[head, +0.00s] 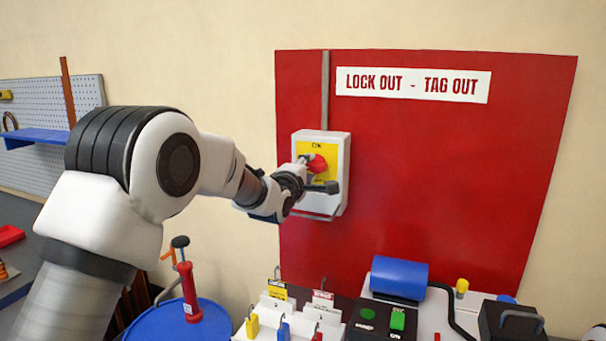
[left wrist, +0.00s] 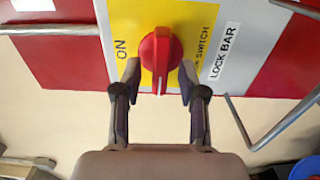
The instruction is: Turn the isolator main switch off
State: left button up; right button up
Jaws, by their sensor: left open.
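The isolator main switch is a pale grey box (head: 340,150) with a yellow plate (head: 303,148) on a red wall panel. Its red knob (head: 318,163) is partly hidden by my left gripper (head: 318,176) in the head view. In the left wrist view, the red knob (left wrist: 158,52) has its raised grip running up and down the picture, with the "ON" label (left wrist: 121,49) to its left. There my left gripper (left wrist: 160,82) is open, with one finger on each side of the knob's lower end. I cannot tell whether the fingers touch it. My right gripper is out of view.
A "LOCK OUT - TAG OUT" sign (head: 412,84) is on the red panel (head: 450,160). Below are a padlock and tag rack (head: 300,318), a blue cylinder (head: 400,277) and a blue drum (head: 215,320). A "LOCK BAR" label (left wrist: 223,52) is beside the knob.

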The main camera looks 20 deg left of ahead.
pick_arm(q)
jog(key=s, duration=1.1)
